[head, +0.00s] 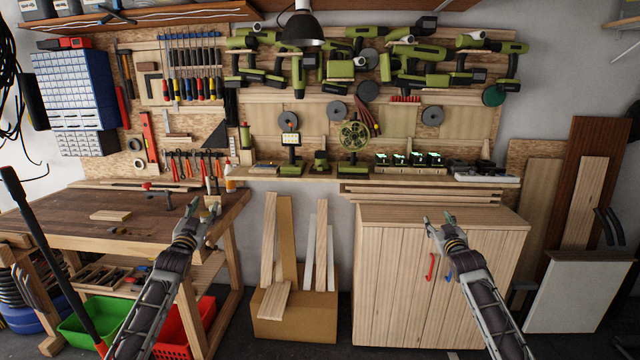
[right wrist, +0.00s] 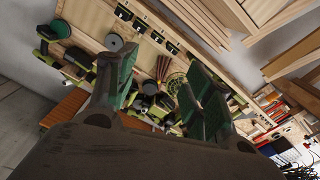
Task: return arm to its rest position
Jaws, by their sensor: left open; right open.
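My left gripper (head: 203,208) is open and empty, held in the air by the right end of the wooden workbench (head: 95,236). My right gripper (head: 441,222) is open and empty, in front of the light wooden cabinet (head: 390,275) and apart from it as far as I can tell. In the right wrist view, the green-padded fingers of my right gripper (right wrist: 158,95) stand apart with nothing between them. Behind them that view shows the tool wall, tilted.
A cardboard box (head: 295,318) with upright boards stands between bench and cabinet. A green crate (head: 95,322) and a red crate (head: 180,330) sit under the bench. A narrow shelf (head: 330,176) with a small fan (head: 354,136) runs along the wall. Boards lean at the right.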

